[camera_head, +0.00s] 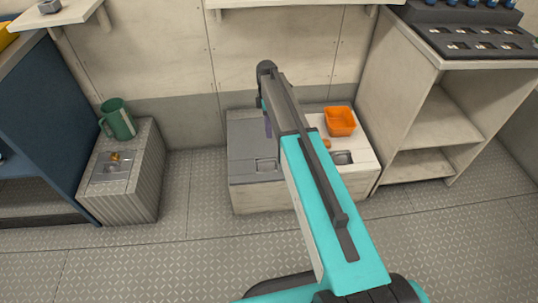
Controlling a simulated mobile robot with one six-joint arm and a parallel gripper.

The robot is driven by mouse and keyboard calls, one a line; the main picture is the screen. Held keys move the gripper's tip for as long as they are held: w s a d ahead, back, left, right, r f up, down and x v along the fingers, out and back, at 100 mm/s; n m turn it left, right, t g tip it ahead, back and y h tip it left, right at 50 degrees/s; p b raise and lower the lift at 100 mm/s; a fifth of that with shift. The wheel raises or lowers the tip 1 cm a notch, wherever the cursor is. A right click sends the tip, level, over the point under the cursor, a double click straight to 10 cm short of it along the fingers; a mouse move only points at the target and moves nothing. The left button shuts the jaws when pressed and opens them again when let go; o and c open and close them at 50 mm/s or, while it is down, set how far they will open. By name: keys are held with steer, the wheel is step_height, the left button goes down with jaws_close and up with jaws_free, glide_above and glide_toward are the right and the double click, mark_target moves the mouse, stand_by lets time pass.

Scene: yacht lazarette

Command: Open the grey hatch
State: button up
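The grey hatch (243,147) is a flat lid on the left half of a low white locker against the back wall. It lies closed and has a recessed pull (266,165) near its front right corner. My teal and dark arm crosses in front of the locker and covers part of the hatch's right side. A small purple-blue piece shows beside the arm over the hatch; I cannot tell what it is. My gripper is hidden behind the arm, so its fingers do not show.
The white lid (358,163) beside the hatch carries an orange bin (340,121) and a small orange-brown item. A ribbed box (140,190) with a green mug (118,119) stands left. Shelves (425,120) stand right. The hatch's visible top looks clear. Floor in front is open.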

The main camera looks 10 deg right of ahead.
step_height(320, 180, down, 14)
steer(key=s+b, duration=0.2)
steer(key=shift+s+r, duration=0.25)
steer(key=shift+s, duration=0.1)
steer(key=shift+a, duration=0.1)
jaws_close()
stand_by(1.5)
